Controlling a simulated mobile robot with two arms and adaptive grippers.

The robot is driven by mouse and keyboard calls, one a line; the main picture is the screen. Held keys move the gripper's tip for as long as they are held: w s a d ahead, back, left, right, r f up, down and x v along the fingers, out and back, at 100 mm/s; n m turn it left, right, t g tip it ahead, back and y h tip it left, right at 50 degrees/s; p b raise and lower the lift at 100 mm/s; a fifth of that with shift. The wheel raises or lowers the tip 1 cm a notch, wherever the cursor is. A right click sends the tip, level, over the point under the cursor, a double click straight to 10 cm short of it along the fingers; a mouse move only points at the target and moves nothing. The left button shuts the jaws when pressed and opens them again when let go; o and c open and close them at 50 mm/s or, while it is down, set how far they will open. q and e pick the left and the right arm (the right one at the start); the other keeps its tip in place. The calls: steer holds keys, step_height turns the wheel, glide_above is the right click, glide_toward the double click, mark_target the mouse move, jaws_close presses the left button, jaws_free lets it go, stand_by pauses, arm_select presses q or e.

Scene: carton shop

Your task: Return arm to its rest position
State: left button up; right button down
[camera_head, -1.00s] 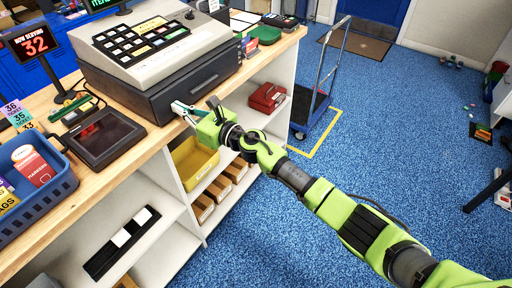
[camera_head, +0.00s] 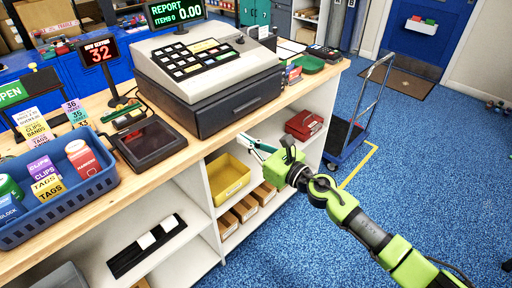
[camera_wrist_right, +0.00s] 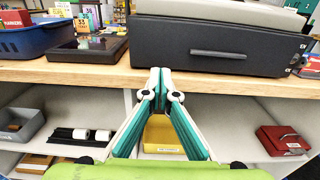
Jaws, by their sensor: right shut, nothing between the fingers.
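My right arm comes in from the lower right in the head view. Its gripper (camera_head: 258,144) is in front of the counter's front edge, below the cash register's drawer (camera_head: 240,104), apart from it. In the right wrist view the fingers (camera_wrist_right: 160,78) meet at their tips with nothing between them, pointing toward the counter edge. The closed drawer front also shows there (camera_wrist_right: 230,52). My left gripper is not in view.
The wooden counter (camera_head: 205,147) holds the register (camera_head: 205,68), a dark tablet (camera_head: 150,142) and a blue basket (camera_head: 60,212) of boxes. Shelves below hold a yellow bin (camera_head: 228,178) and a red box (camera_head: 304,124). A blue cart (camera_head: 346,138) stands at the right; the blue floor (camera_head: 440,150) is open.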

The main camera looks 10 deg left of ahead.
steer(key=d+f+m+t+h, duration=0.2)
steer(key=d+f+m+h, duration=0.4)
steer(key=d+f+m, duration=0.95)
steer(key=s+d+f+m+g+h, duration=0.15)
steer(key=s+d+f+m, duration=0.3)
steer(key=f, duration=0.65)
steer(key=s+d+f+m+h, duration=0.35)
steer(key=d+f+m, duration=0.2)
steer(key=f, duration=0.55)
steer(key=s+d+f+m+g+h, duration=0.1)
steer(key=s+d+f+m+g, duration=0.15)
steer(key=s+f+m, duration=0.55)
steer(key=s+d+f+m+g+h, duration=0.1)
steer(key=s+d+f+g, duration=0.15)
steer(key=s+f, duration=0.7)
steer(key=s+d+f+m+g+h, duration=0.15)
steer(key=s+d+f+m, duration=0.3)
steer(key=s, duration=0.85)
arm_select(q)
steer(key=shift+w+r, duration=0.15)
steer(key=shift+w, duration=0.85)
arm_select(e)
steer(key=s+f+m+g, duration=0.3)
steer(key=s+m, duration=0.2)
steer(key=s, duration=1.3)
steer(key=shift+s+d+g, duration=0.25)
steer(key=shift+s+g, duration=0.05)
steer(key=shift+s, duration=0.05)
